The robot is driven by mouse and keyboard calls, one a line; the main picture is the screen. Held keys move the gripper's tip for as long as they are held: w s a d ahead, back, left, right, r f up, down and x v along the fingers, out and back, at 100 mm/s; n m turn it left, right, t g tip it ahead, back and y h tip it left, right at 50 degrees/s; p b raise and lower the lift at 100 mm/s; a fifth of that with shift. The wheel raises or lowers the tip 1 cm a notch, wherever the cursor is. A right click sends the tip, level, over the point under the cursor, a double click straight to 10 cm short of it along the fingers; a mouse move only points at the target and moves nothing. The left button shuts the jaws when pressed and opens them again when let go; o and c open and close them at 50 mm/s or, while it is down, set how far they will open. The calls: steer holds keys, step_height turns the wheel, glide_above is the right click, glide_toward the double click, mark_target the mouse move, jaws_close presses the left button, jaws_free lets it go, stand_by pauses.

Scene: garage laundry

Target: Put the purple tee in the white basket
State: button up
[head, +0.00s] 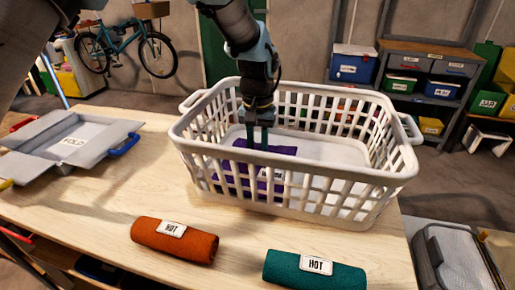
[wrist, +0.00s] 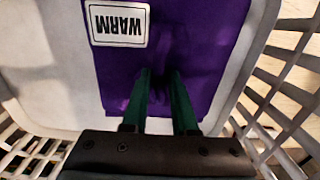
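The purple tee (head: 228,170) lies folded inside the white basket (head: 290,165), on the left part of its floor. In the wrist view the tee (wrist: 205,45) shows a white label reading WARM. My gripper (head: 257,146) reaches down into the basket over the tee. In the wrist view the two green fingers of my gripper (wrist: 161,75) stand apart, with purple cloth showing between and beyond them. The fingertips are at or just above the cloth; I cannot tell if they touch it. The basket's slatted wall partly hides the tee in the head view.
An orange rolled cloth (head: 175,241) and a teal rolled cloth (head: 313,270), both labelled HOT, lie at the table's front. A grey folding board (head: 70,140) marked FOLD lies at the left. The wooden table (head: 150,195) is clear between board and basket.

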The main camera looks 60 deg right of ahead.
steer(key=o, duration=0.4)
steer(key=shift+r, duration=0.15)
step_height(320, 180, up, 12)
steer(key=shift+b, duration=1.1)
